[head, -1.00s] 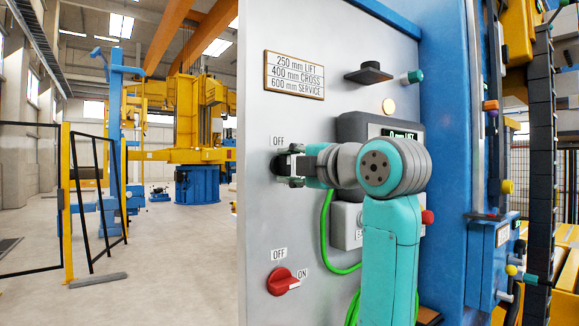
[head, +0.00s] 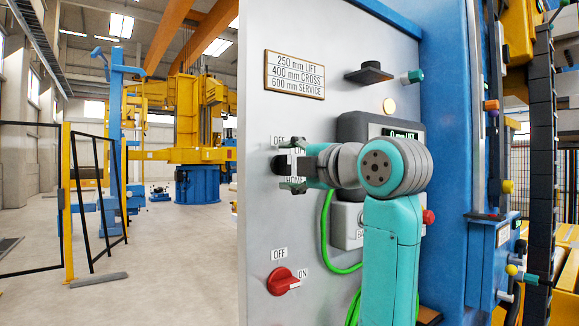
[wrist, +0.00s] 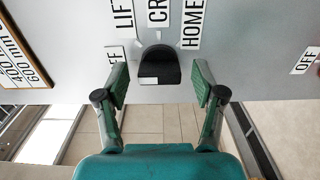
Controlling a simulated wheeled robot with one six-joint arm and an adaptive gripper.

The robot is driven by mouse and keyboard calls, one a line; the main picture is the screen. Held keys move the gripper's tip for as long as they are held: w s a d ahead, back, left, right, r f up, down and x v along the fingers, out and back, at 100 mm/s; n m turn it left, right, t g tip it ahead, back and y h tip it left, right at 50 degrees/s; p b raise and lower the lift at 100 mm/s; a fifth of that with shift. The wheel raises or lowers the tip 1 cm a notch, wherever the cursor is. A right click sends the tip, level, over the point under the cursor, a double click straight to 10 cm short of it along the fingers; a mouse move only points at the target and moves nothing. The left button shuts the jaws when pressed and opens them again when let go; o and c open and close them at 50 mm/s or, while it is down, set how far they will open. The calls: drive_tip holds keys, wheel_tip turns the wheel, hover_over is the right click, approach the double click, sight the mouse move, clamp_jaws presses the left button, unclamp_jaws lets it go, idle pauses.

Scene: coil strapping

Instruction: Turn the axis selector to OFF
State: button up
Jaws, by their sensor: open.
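The axis selector is a black knob (wrist: 159,66) on the grey panel, with white labels around it in the wrist view: a partly hidden one ending in F, LIFT, one starting CR, and HOME. In the head view the knob (head: 279,164) shows just left of my gripper. My gripper (head: 293,165) is open, its fingers above and below the knob there. In the wrist view my gripper (wrist: 160,82) has one finger on each side of the knob, with a visible gap on both sides. Which label the knob points to is hard to tell.
A red OFF/ON switch (head: 284,281) sits lower on the panel (head: 262,220). A dark display box (head: 365,127) and a green cable (head: 325,235) lie behind my arm. A plate with lift distances (head: 294,75) is above. Open floor lies left of the panel.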

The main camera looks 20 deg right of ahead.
drive_tip(key=v, duration=1.2)
